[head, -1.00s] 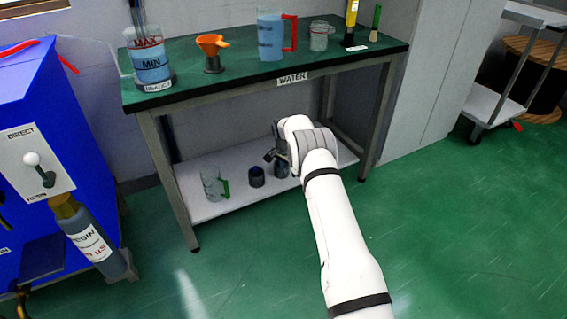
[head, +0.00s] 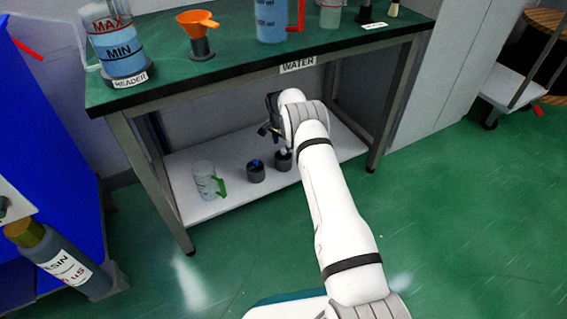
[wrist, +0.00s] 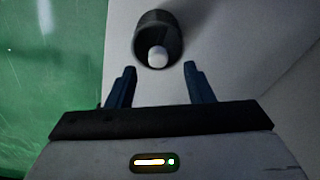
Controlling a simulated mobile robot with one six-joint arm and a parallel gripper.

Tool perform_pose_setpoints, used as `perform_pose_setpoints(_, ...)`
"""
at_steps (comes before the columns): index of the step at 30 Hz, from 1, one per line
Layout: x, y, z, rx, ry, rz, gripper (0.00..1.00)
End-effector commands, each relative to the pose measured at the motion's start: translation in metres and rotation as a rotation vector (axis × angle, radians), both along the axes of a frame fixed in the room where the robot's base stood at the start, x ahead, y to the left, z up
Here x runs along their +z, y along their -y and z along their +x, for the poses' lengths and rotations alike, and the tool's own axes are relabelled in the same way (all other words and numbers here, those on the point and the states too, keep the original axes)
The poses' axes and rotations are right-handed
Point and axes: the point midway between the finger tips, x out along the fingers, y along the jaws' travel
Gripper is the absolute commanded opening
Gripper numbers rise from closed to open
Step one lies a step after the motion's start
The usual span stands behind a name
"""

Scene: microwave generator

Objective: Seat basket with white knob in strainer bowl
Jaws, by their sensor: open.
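The basket with the white knob shows as a dark round cup (wrist: 158,38) in the wrist view, its white knob (wrist: 157,57) at the open top. In the head view it is the right-hand dark cup (head: 283,163) on the lower shelf, its knob small and pale. My gripper (wrist: 160,70) is open and empty; in the wrist view the cup lies just beyond the fingertips, the knob lined up with the gap between them. In the head view my gripper (head: 266,131) is above and behind the cups, partly hidden by my arm. I cannot pick out the strainer bowl.
A similar dark cup with a blue knob (head: 255,171) stands just left, then a clear jug with a green handle (head: 207,180). The green tabletop (head: 225,67) overhangs the white lower shelf (head: 205,209). Table legs stand at both sides; a blue cabinet (head: 45,150) is at left.

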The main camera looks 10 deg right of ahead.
Motion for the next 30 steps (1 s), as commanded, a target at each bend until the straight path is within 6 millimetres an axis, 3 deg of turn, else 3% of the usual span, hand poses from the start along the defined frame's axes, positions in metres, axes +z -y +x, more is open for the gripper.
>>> perform_pose_setpoints(1,-0.014,0.002,-0.001,-0.003,-0.002,0.000,0.47)
perform_pose_setpoints(6,-0.038,0.007,-0.001,-0.008,-0.002,-0.001,0.47)
perform_pose_setpoints(14,-0.039,0.010,0.000,-0.010,-0.001,-0.001,0.47)
perform_pose_setpoints(30,-0.039,0.011,0.000,-0.011,-0.002,0.000,0.05)
